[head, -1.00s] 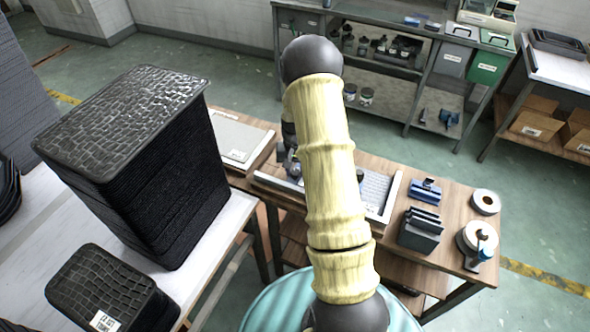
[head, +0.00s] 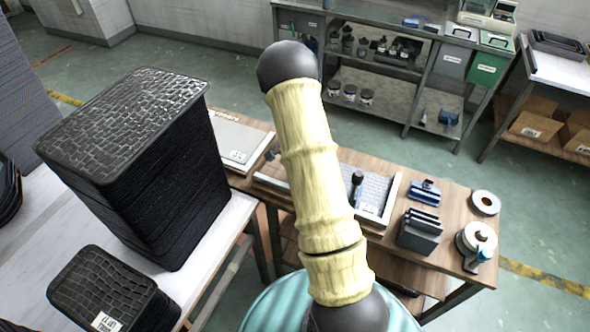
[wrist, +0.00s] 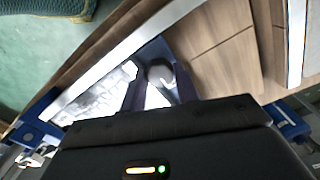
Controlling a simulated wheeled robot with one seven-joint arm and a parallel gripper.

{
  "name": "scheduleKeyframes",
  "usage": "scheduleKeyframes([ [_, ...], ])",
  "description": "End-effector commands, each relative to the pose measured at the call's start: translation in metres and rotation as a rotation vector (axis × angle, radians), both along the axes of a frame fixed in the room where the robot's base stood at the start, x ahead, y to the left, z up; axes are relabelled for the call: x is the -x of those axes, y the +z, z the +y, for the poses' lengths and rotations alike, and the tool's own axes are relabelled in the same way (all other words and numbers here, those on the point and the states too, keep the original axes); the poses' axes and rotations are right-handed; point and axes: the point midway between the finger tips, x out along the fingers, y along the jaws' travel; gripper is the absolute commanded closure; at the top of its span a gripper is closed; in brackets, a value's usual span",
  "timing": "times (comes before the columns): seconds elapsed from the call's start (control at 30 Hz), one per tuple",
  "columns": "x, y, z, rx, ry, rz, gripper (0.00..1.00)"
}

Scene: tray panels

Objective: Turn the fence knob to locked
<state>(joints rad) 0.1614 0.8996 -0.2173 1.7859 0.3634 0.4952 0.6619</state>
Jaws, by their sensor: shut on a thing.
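A dark round knob (wrist: 159,71) shows in the wrist view between the two fingers of my gripper (wrist: 160,98), beside the light grey rail of a fixture. My gripper is shut on this knob; the fingers hide part of it. In the head view my gripper is hidden behind my pale yellow arm. The fixture (head: 389,204) lies on the wooden bench, with light rails around a gridded panel. A black upright handle (head: 357,180) stands on it, right of my arm; I cannot tell whether it is the held knob. No lock marking is readable.
Right of the fixture on the bench are a blue tool (head: 425,190), a dark slotted holder (head: 420,232) and white tape rolls (head: 485,202). A tall stack of black trays (head: 190,175) stands on the left table. A shelf (head: 375,95) stands behind, across open floor.

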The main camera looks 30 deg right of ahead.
Motion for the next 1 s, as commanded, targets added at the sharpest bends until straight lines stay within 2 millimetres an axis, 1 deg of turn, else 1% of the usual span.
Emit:
scheduleKeyframes([
  [0.2,-0.0006,0.0006,-0.0001,0.001,-0.033,-0.001,0.93],
  [0.53,-0.0005,0.0005,-0.0002,0.001,-0.035,-0.001,0.93],
  [0.57,-0.0005,0.0004,-0.0002,0.001,-0.035,-0.001,0.66],
  [0.6,-0.0005,0.0005,-0.0002,0.001,-0.035,-0.001,0.58],
  [0.67,-0.0003,0.0004,-0.0001,0.001,-0.034,-0.001,0.48],
  [1.0,-0.0004,0.0024,0.0000,0.001,-0.033,-0.001,0.48],
])
